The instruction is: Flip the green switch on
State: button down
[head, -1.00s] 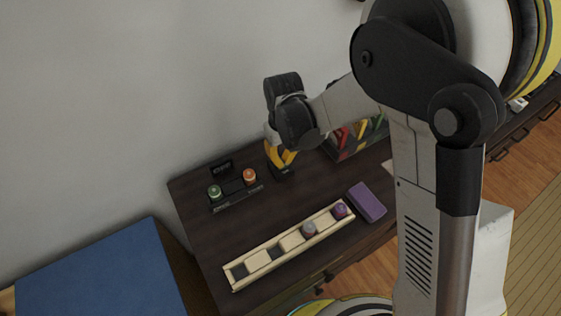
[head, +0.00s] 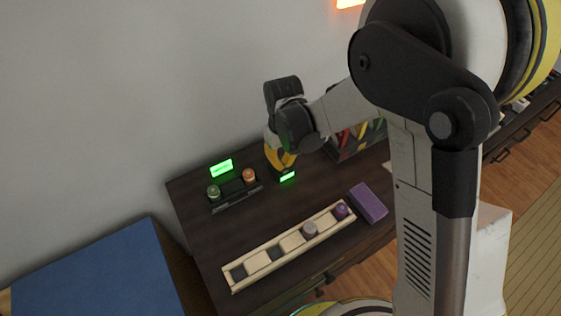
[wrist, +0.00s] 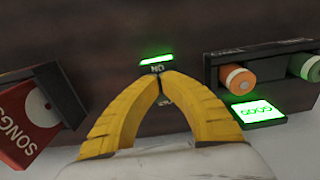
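The switch (head: 287,177) is a small dark box with a bright green lit strip, on the dark cabinet top near the wall. In the wrist view the switch (wrist: 157,61) shows its green strip lit, with pale lettering upside down that looks like "ON". My gripper (head: 284,167) is right at the switch. In the wrist view the yellow fingers of my gripper (wrist: 161,76) come together at the tips, with nothing seen between them. The tips cover part of the switch, and I cannot tell whether they touch it.
A dark panel (head: 232,199) with a green knob (head: 213,191) and an orange knob (head: 249,175) stands beside a lit green sign (head: 221,168). A wooden rack (head: 265,262), a purple block (head: 368,203) and a red book (wrist: 27,138) are near. An orange light (head: 349,3) glows on the wall.

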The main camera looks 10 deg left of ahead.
jog(key=shift+r+p, duration=2.35)
jog(key=shift+r, duration=1.2)
jog(key=s+d+r+m+t, duration=0.2)
jog(key=d+r, duration=0.5)
jog(key=s+d+r+m+t, duration=0.1)
jog(key=s+d+r+m, duration=0.1)
jog(key=d+r, duration=0.45)
jog(key=s+d+r+m+t, duration=0.3)
jog(key=s+d+r+t, duration=0.1)
jog(key=s+d, duration=0.5)
jog(key=shift+s+d+r, duration=0.25)
jog(key=shift+d+r, duration=0.4)
jog(key=shift+d, duration=0.05)
